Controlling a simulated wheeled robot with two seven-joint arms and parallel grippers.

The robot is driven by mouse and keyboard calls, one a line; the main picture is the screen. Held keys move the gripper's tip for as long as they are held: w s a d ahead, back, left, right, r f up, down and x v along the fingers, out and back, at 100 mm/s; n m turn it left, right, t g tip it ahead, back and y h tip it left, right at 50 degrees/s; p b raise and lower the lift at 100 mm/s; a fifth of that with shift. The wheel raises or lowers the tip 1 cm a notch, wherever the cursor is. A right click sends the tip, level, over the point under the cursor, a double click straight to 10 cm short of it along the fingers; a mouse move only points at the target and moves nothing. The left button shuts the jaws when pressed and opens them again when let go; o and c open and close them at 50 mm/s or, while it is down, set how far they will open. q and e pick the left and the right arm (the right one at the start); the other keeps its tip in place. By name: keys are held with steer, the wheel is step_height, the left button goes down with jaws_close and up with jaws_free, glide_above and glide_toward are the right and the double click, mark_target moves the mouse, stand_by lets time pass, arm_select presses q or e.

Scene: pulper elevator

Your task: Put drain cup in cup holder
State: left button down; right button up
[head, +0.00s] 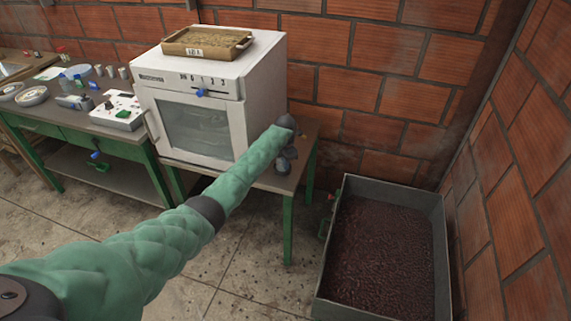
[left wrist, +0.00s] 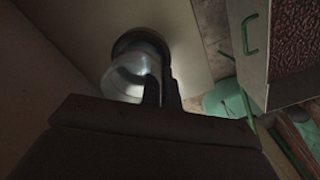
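My left gripper (head: 287,152) is at the right side of the white oven, above the small green-legged table. It is small and dark there. In the left wrist view its two dark fingers (left wrist: 161,88) stand close together against the right side of a shiny, see-through cup (left wrist: 128,80), which seems to be the drain cup. I cannot tell whether they pinch its wall or only stand beside it. A dark round ring or opening (left wrist: 133,41) shows just behind the cup; I cannot tell if it is the cup holder. My right gripper is not in view.
The white oven (head: 205,127) stands on the table (head: 300,146) with a tray (head: 208,41) on top. A metal bin of dark beans (head: 327,262) stands on the floor at the right. A workbench (head: 75,122) with instruments is at the left. Brick walls close the corner.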

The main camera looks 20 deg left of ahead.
arm_select(q)
steer(key=shift+f+b, duration=0.35)
steer(key=shift+f, duration=0.1)
steer(key=c, duration=1.6)
jaws_free()
